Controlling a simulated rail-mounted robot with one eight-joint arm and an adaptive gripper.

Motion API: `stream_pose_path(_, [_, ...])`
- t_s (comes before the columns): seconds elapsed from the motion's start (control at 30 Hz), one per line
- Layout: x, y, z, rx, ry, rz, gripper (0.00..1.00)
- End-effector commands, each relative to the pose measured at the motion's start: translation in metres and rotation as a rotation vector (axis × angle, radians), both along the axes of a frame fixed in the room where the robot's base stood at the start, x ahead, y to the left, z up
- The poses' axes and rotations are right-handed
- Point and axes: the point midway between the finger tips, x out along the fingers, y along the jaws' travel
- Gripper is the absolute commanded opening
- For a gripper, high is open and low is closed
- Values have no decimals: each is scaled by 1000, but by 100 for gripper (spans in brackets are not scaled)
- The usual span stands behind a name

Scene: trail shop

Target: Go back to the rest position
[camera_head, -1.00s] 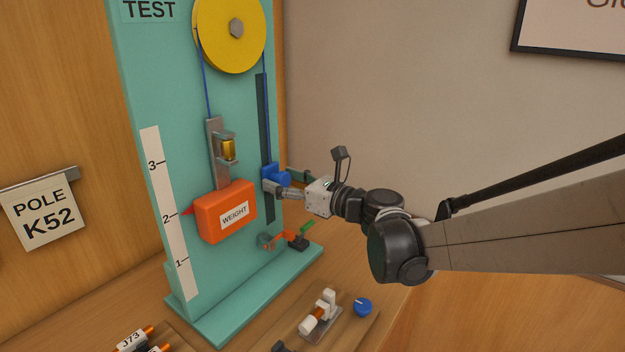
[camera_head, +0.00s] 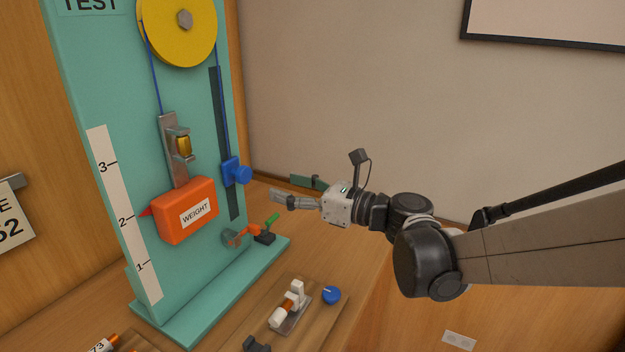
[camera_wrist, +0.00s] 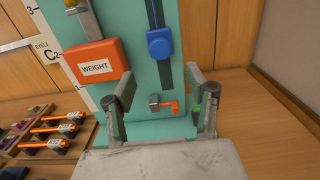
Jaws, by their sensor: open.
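My gripper (camera_head: 285,190) is open and empty, to the right of the teal test board (camera_head: 105,95) and apart from it. In the wrist view the two fingers of my gripper (camera_wrist: 165,95) stand wide apart, with nothing between them. The blue slider knob (camera_head: 240,174) sits in the dark slot of the board, left of my gripper and not touched by it; it also shows in the wrist view (camera_wrist: 159,44). The orange weight (camera_head: 185,222) hangs by a blue cord with its red pointer near the 2 mark.
A yellow pulley (camera_head: 180,25) tops the board. An orange lever (camera_head: 247,231) and a green-handled part sit at its base. A wooden tray with a white and orange piece (camera_head: 287,304) and a blue dial (camera_head: 331,295) lies in front. A wall stands behind.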

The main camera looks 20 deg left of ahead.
Motion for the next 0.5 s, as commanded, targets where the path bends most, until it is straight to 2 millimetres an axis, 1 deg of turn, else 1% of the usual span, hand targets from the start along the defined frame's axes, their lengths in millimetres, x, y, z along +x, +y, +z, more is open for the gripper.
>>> stream_pose_path(0.33, [-1,-3,0,-12,-16,-3,51])
stream_pose_path(0.43, [-4,-14,0,-67,-80,-17,51])
stream_pose_path(0.5, [-7,-28,-2,-136,-162,-31,51])
